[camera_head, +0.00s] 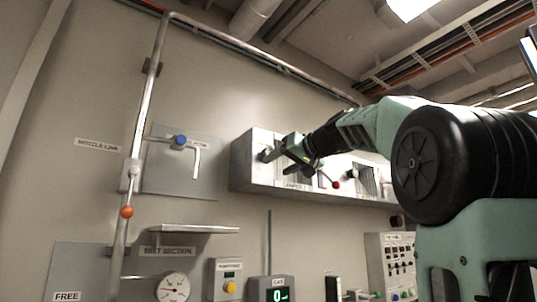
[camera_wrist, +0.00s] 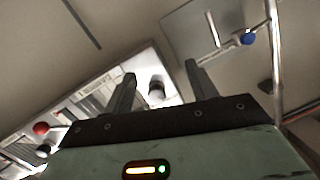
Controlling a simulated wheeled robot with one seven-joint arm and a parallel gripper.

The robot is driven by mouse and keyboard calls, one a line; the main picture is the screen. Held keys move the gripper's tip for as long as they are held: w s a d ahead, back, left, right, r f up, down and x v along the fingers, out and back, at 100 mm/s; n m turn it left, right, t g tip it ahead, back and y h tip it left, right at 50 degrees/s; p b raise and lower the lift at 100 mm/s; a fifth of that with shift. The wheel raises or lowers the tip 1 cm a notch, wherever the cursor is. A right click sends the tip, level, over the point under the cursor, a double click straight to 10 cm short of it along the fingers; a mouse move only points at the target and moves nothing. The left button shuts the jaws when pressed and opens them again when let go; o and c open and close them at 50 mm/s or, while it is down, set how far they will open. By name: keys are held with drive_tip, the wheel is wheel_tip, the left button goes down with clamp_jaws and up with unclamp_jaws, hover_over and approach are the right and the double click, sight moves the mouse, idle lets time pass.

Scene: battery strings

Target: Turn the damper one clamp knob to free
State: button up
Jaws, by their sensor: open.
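The damper one clamp knob (camera_wrist: 156,88) is a short rounded grey knob on the pale panel of the damper box, in the wrist view. It shows in the gap between the two dark fingers of my gripper (camera_wrist: 160,70), which are apart and empty. I cannot tell whether the fingers reach around it in depth. In the head view my gripper (camera_head: 279,162) is at the left end of the damper box (camera_head: 243,166), above the "DAMPER 1" label (camera_head: 292,184). There the fingers largely cover the knob, and its setting cannot be read.
A red-balled lever (camera_head: 336,185) sticks out right of my gripper, with another knob (camera_head: 352,174) beyond it. A blue-knobbed valve (camera_head: 179,141) and a pipe (camera_head: 145,110) with an orange ball (camera_head: 127,211) are to the left. A shelf (camera_head: 195,229) juts out below.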

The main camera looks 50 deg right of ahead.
drive_tip(key=s+d+r+t+h, duration=0.1)
drive_tip(key=s+d+r+h, duration=0.15)
drive_tip(key=s+r, duration=0.45)
drive_tip(key=shift+r+p+x, duration=0.15)
drive_tip(key=shift+p+x, duration=1.15)
drive_tip(key=shift+x, duration=1.75)
drive_tip(key=shift+r+p+x, duration=0.15)
drive_tip(key=shift+p+x, duration=1.1)
drive_tip(key=shift+x, duration=1.8)
drive_tip(key=shift+r+p+x, duration=0.15)
drive_tip(key=shift+p+x, duration=1.15)
drive_tip(key=shift+x, duration=1.75)
drive_tip(key=shift+d, duration=0.1)
drive_tip(key=c, duration=1)
